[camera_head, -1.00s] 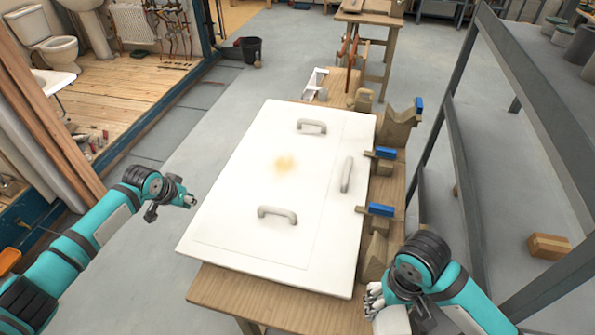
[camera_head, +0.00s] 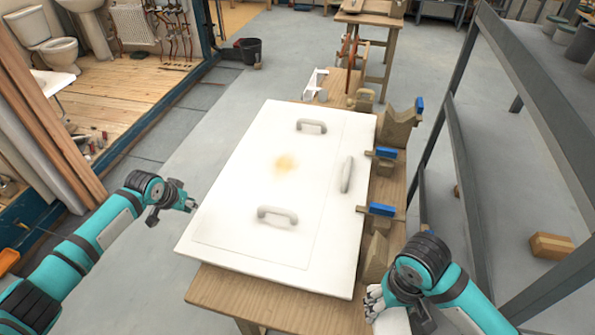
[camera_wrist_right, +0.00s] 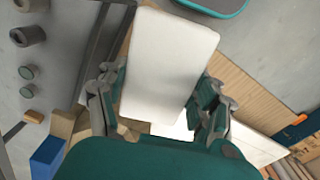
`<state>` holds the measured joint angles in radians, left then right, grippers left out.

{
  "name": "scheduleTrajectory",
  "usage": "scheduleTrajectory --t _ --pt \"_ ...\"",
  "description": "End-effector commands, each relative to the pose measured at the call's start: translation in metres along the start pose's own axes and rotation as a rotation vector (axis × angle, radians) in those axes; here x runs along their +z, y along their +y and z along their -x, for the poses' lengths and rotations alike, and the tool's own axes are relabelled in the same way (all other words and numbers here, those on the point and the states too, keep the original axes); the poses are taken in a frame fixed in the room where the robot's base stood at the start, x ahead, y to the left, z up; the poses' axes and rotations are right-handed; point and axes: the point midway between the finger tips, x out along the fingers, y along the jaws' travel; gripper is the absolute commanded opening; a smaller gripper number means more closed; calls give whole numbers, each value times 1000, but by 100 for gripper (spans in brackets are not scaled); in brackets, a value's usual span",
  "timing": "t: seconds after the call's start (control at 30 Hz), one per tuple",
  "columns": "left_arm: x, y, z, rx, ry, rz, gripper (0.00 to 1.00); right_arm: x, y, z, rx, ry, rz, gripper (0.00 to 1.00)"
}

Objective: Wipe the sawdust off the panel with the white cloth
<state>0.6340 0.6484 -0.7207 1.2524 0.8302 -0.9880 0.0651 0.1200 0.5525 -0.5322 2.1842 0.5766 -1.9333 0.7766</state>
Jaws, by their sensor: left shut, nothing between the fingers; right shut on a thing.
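The white panel (camera_head: 240,225) lies flat on a wooden bench, with several light handles on it. A small tan patch of sawdust (camera_head: 285,163) is near its middle, between two handles. My right gripper (camera_head: 376,303) is low at the right, beside the panel's near right corner. It is shut on the white cloth (camera_wrist_right: 172,62), which fills the middle of the right wrist view; in the head view only part of the cloth (camera_head: 392,322) shows. My left gripper (camera_head: 192,205) is shut and empty, just off the panel's left edge.
Blue-topped clamps (camera_head: 382,209) and wooden blocks (camera_head: 402,128) line the panel's right side on the bench (camera_head: 235,296). A grey metal shelf rack (camera_head: 455,160) stands to the right. Open floor lies left of the bench, with a black bucket (camera_head: 251,50) further back.

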Motion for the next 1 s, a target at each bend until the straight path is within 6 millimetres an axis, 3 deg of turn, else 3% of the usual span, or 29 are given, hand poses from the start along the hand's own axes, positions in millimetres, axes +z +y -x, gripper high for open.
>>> scheduleTrajectory --t 1.0 --pt "10 0 -19 0 -1 1 0 0 0 -12 0 0 0 40"
